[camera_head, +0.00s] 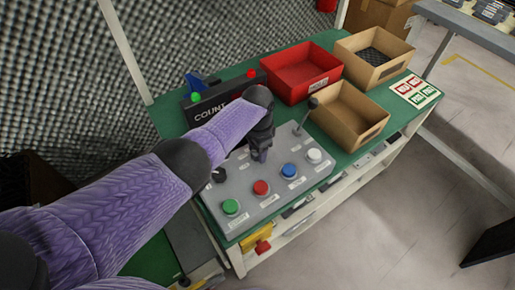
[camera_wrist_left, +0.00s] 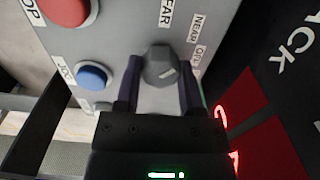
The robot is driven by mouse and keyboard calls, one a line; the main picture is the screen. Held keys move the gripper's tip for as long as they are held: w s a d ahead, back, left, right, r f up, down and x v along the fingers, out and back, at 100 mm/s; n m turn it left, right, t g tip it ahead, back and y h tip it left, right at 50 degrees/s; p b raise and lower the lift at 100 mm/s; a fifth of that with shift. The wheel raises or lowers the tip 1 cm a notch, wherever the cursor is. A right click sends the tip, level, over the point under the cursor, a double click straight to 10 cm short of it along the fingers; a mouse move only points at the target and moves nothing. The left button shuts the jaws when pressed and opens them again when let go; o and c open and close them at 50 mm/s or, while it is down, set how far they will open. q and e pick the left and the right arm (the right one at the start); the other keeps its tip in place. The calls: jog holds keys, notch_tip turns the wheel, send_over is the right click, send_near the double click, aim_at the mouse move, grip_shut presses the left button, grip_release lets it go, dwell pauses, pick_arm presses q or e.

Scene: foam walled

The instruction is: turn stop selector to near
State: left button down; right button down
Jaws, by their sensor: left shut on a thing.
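The stop selector is a dark grey knob (camera_wrist_left: 160,66) on the grey control panel (camera_head: 240,195). In the left wrist view it sits between my left gripper's two fingers (camera_wrist_left: 160,85), which are shut on it. The labels FAR (camera_wrist_left: 166,12) and NEAR (camera_wrist_left: 197,27) are printed beside it, with another, partly hidden label below NEAR. A short pale mark shows on the knob, but I cannot tell which label it points to. In the head view my left gripper (camera_head: 261,151) points down onto the panel and hides the knob.
Green, red, blue and white buttons line the panel's front, with a black knob (camera_head: 219,174) at its left and a lever (camera_head: 307,115) at its back right. Behind stand a COUNT box (camera_head: 209,114), a red bin (camera_head: 300,75) and cardboard bins (camera_head: 350,118).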

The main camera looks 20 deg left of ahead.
pick_arm(q)
jog(key=shift+c, duration=1)
grip_release()
pick_arm(e)
jog(key=shift+a, duration=0.2)
pick_arm(q)
notch_tip(320, 180, up, 9)
jog(key=p, duration=0.6)
jog(key=shift+r, duration=0.4)
pick_arm(e)
notch_tip(320, 180, up, 6)
jog(key=w+a, duration=0.1)
jog(key=w, duration=0.1)
jog(key=shift+a+t, duration=0.15)
jog(key=shift+t, duration=0.25)
jog(key=shift+w, duration=0.1)
